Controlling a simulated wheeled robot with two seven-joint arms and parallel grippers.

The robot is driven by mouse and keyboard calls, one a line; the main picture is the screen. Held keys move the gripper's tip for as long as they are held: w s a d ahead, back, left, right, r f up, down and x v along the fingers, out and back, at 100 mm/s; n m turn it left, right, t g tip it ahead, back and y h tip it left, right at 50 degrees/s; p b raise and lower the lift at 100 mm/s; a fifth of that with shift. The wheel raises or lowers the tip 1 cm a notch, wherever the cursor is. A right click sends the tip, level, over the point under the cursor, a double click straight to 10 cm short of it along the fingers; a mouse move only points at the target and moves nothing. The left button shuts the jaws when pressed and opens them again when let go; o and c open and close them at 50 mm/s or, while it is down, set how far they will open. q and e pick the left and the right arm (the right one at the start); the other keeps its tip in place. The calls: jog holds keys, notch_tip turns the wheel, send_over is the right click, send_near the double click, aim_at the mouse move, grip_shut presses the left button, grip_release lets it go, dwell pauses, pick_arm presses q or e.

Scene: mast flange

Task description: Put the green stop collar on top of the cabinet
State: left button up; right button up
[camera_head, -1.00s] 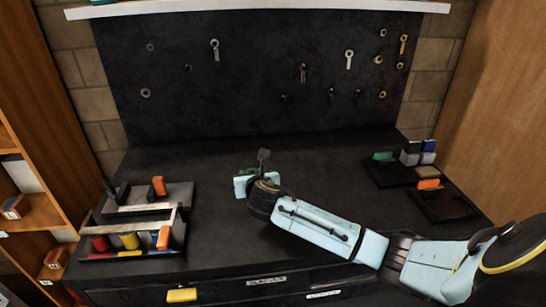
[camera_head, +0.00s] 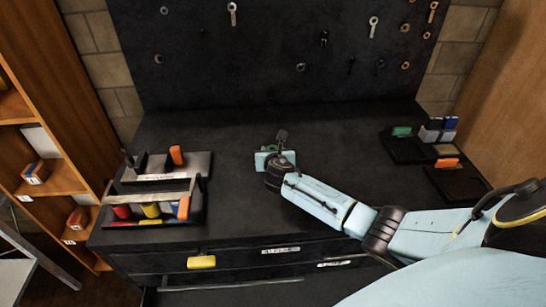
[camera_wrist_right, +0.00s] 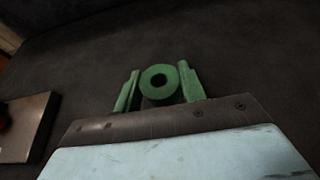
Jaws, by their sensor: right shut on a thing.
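The green stop collar (camera_wrist_right: 145,81) shows in the right wrist view as a thick ring with a hole, between the green fingers of my right gripper (camera_wrist_right: 158,88). The right gripper is shut on it. In the head view the right gripper (camera_head: 268,158) is over the middle of the black cabinet top (camera_head: 340,145), and the collar is too small to make out clearly. I cannot tell whether the collar touches the dark surface or is held above it. My left gripper is not in view.
A dark tray with red, yellow and orange pieces (camera_head: 150,209) stands at left. Dark trays with green, blue, white and orange pieces (camera_head: 446,163) stand at right. A pegboard (camera_head: 270,50) with hanging parts rises behind. The cabinet top between the trays is mostly clear.

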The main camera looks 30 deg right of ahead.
jog(key=shift+f, duration=0.85)
jog(key=shift+f, duration=0.1)
jog(key=shift+f, duration=0.15)
jog(key=o, duration=1)
jog(key=shift+s+a+r, duration=0.1)
jog(key=shift+s+r, duration=0.05)
jog(key=shift+r, duration=0.2)
jog(key=p+v, duration=0.2)
jog(key=v, duration=0.9)
jog(key=shift+s+a+r+p, duration=0.1)
jog(key=shift+s+p, duration=0.15)
jog(key=shift+p, duration=0.1)
